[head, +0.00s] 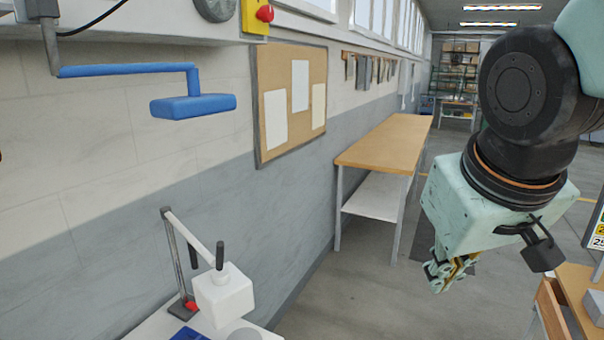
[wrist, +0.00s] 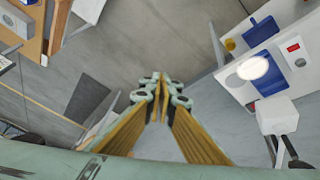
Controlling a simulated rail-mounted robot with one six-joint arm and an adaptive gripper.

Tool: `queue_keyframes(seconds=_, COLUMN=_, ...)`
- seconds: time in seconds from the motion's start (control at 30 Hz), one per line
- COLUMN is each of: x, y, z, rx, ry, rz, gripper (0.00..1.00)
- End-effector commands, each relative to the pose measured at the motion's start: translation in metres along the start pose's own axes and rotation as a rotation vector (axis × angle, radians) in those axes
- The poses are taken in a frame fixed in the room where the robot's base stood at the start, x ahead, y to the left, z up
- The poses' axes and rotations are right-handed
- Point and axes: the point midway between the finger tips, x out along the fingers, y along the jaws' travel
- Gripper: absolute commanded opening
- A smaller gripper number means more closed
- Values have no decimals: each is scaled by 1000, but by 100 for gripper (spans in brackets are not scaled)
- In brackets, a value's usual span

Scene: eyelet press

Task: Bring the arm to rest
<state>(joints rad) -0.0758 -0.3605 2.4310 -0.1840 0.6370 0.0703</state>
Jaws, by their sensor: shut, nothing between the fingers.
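My gripper (head: 449,272) hangs at the right of the head view, high above the floor and pointing down. It also shows at the middle of the wrist view (wrist: 160,80), where its fingertips meet. It is shut with nothing between the fingers. It touches nothing in either view.
A press with a white head (head: 224,296) stands on a white table at lower left; the wrist view shows that table (wrist: 282,38) with blue trays. A wooden bench (head: 385,140) runs along the wall. A wooden drawer unit (head: 553,312) is at lower right. Floor between is clear.

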Motion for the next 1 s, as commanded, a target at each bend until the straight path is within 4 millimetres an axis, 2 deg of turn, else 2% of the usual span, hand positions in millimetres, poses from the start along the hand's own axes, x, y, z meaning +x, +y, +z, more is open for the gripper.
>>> queue_keyframes(seconds=0.1, x=-10, y=0, z=24, rx=28, ry=-16, rz=-8, gripper=0)
queue_keyframes(seconds=0.6, x=-45, y=-15, z=115, rx=122, ry=-82, rz=-63, gripper=0)
queue_keyframes(seconds=0.8, x=-51, y=-22, z=135, rx=139, ry=-97, rz=-79, gripper=0)
queue_keyframes(seconds=1.0, x=-53, y=-23, z=139, rx=142, ry=-101, rz=-83, gripper=0)
